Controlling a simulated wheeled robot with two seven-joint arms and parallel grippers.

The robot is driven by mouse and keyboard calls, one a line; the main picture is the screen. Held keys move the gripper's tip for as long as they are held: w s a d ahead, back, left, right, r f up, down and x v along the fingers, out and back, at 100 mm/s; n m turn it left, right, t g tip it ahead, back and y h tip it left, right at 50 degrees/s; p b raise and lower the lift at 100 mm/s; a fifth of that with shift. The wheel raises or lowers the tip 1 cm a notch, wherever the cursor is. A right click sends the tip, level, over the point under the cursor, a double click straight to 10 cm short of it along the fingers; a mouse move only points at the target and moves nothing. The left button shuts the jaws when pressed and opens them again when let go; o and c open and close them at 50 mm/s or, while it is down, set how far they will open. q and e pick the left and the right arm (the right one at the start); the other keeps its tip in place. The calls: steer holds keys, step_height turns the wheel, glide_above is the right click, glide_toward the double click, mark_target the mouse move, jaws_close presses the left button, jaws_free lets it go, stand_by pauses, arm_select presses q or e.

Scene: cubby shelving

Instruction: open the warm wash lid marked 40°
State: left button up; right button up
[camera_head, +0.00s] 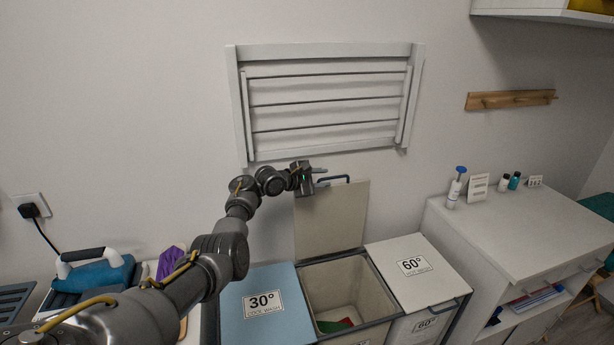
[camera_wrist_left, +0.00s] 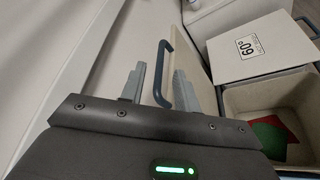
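The middle lid (camera_head: 331,217) of the hamper stands upright, hinged at the back, and shows its plain beige side; no 40° mark is visible. Its dark blue handle (camera_head: 334,179) is at the top edge. The open bin (camera_head: 347,290) below holds red and green cloth. My left gripper (camera_head: 318,177) is at the lid's top left, beside the handle. In the left wrist view, my left gripper's fingers (camera_wrist_left: 160,86) are apart, with the handle (camera_wrist_left: 161,65) showing between them; contact cannot be told. My right gripper is not in view.
The blue 30° lid (camera_head: 262,310) on the left and the white 60° lid (camera_head: 413,268) on the right are shut. A white drying rack (camera_head: 325,98) hangs on the wall behind. A white cabinet (camera_head: 530,235) with small bottles stands at the right.

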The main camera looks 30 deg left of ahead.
arm_select(q)
steer(key=v, duration=0.6)
steer(key=shift+s+a, duration=0.2)
steer(key=shift+s, duration=0.05)
